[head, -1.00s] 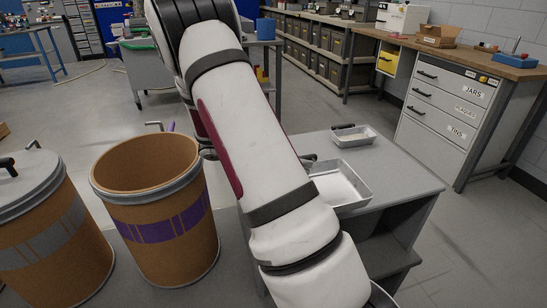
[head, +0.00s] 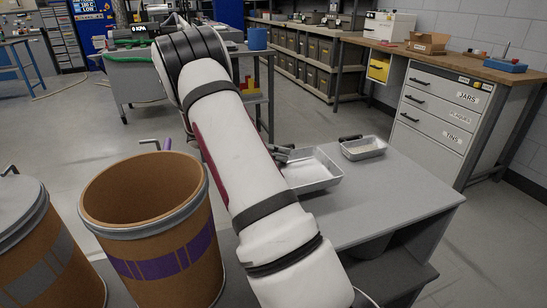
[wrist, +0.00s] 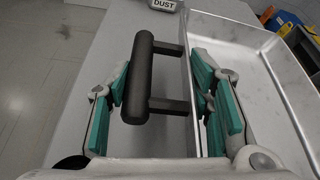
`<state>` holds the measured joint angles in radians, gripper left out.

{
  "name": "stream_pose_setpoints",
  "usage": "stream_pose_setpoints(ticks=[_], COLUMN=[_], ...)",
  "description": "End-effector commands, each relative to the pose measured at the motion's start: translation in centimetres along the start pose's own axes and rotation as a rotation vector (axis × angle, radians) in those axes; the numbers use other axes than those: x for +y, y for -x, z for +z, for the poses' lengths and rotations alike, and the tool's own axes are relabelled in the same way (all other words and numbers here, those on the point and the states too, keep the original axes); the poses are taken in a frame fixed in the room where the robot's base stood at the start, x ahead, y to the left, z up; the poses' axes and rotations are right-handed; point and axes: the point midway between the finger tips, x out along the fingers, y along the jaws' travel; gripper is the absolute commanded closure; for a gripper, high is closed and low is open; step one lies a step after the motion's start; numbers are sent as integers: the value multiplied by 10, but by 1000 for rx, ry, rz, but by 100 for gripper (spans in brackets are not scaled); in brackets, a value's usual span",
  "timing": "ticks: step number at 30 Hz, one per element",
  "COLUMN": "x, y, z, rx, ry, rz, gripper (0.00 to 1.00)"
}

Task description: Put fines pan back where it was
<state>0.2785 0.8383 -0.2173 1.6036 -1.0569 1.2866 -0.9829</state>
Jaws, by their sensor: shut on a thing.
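The large shallow metal pan (head: 316,170), which I take to be the fines pan, is at the far left part of the grey bench top (head: 400,200). Any label on it is hidden. My gripper (wrist: 162,80) is shut on this pan by its dark bar handle (wrist: 139,78). The handle sits between the teal finger pads, and the pan (wrist: 250,45) extends to the right in the wrist view. In the head view my gripper (head: 281,155) is partly hidden by my arm. I cannot tell whether the pan touches the bench.
A smaller pan (head: 364,148), labelled DUST in the wrist view (wrist: 164,4), stands close to the large pan's right. An open drum with a purple band (head: 160,262) and a lidded drum (head: 35,250) stand left. The bench's front right is clear.

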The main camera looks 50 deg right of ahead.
Motion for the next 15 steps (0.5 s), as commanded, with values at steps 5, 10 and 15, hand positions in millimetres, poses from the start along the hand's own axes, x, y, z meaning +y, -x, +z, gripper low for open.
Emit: stream_pose_setpoints(ticks=[5,10,15], x=[35,48,57], y=[-7,-8,-10], z=[5,9,11], rx=[0,-1,-1], ry=[-2,0,-1], rz=[-1,-1,-1], gripper=[92,92,92])
